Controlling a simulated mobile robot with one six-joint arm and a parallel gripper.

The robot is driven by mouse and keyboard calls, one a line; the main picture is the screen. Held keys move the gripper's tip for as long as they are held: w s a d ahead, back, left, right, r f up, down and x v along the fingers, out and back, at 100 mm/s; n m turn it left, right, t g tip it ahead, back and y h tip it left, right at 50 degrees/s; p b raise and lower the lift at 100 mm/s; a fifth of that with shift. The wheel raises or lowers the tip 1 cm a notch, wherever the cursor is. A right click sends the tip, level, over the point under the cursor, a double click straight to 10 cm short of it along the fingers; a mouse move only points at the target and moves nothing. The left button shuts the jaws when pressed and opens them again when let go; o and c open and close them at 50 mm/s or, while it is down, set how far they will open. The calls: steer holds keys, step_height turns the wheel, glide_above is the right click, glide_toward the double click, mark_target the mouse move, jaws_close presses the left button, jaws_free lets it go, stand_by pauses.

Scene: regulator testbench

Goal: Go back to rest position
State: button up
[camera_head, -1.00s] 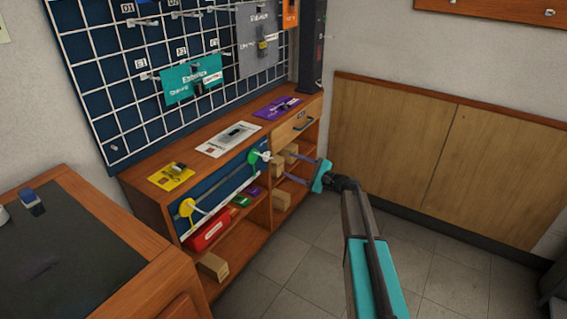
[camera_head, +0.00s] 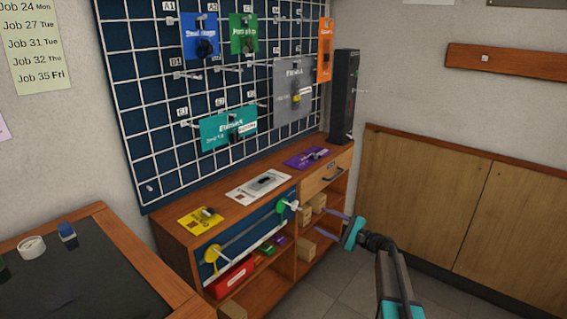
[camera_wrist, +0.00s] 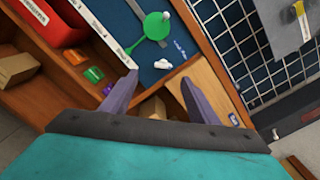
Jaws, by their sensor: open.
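My gripper (camera_head: 333,226) is at the right front of the wooden cabinet, its two purple fingers apart and pointing at the shelves. In the wrist view the fingers of my gripper (camera_wrist: 160,92) are spread with nothing between them. The green knob also shows just beyond the fingers in the wrist view (camera_wrist: 157,26). A yellow round knob (camera_head: 212,254) sits at the panel's left end.
The wooden cabinet (camera_head: 170,237) carries yellow, white and purple cards on top. Its shelves hold a red bin (camera_head: 231,278) and several cardboard boxes. A pegboard (camera_head: 150,110) with hanging cards stands behind. A dark-topped desk (camera_head: 90,275) is at left. Some floor is clear in front.

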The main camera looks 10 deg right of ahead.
steer(key=s+a+f+g+p, duration=0.2)
steer(key=s+a+f+p, duration=0.15)
steer(key=a, duration=0.45)
steer(key=s+a+f+n+g+h+p, duration=0.1)
steer(key=s+a+f+n+g+p, duration=0.15)
steer(key=s+a+f, duration=0.4)
steer(key=s+a+f+n+g+p, duration=0.1)
steer(key=s+a+f+g+p, duration=0.2)
steer(key=s, duration=0.6)
steer(key=s+a+f+n+g+h+p, duration=0.1)
steer(key=s+a+f+n+g+p, duration=0.15)
steer(key=s+a+f, duration=0.45)
steer(key=s+d+f+n+g+h+p, duration=0.1)
steer(key=s+d+f+n+g+h, duration=0.15)
steer(key=s, duration=0.85)
steer(key=s+d+f+n+g+h+p, duration=0.15)
steer(key=s+g, duration=0.25)
steer(key=s, duration=0.7)
steer(key=s+d+n+g+h, duration=0.1)
steer(key=s+d+n+h, duration=0.6)
steer(key=s+d, duration=0.3)
steer(key=shift+s+d+n+p, duration=0.35)
steer(key=shift+d+n+p, duration=0.15)
steer(key=shift+d, duration=0.35)
steer(key=shift+r+g, duration=0.1)
steer(key=shift+g, duration=0.15)
